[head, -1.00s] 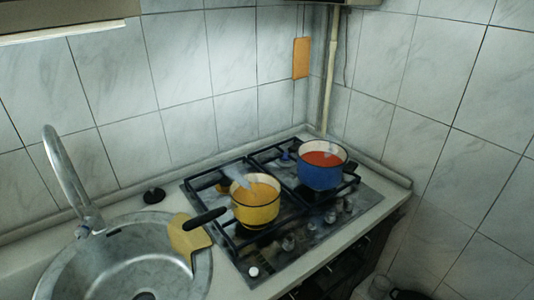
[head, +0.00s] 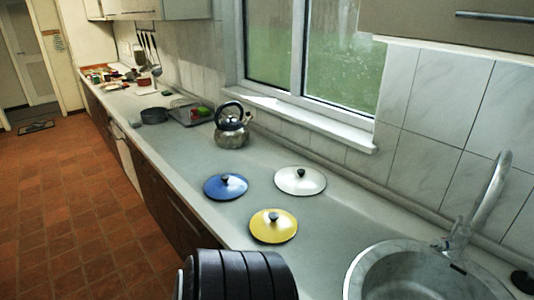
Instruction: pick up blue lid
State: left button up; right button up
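The blue lid (head: 235,189) lies flat on the grey counter (head: 205,160), near its front edge, with its dark knob facing up. Nothing touches it in the head view. A dark, rounded part of my own arm shows at the bottom of the view, in front of the lids and apart from the blue one. No fingertips of either gripper are in view.
A yellow lid (head: 272,231) lies in front of the blue lid and a white lid (head: 308,184) to its right. A kettle (head: 231,134) stands behind. A sink (head: 405,280) with a faucet (head: 480,200) is at right. A dark pan (head: 154,115) stands farther left.

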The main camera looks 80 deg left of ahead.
aim_at(225, 186)
jog(key=u, duration=2.85)
jog(key=z, duration=3.5)
jog(key=u, duration=3.5)
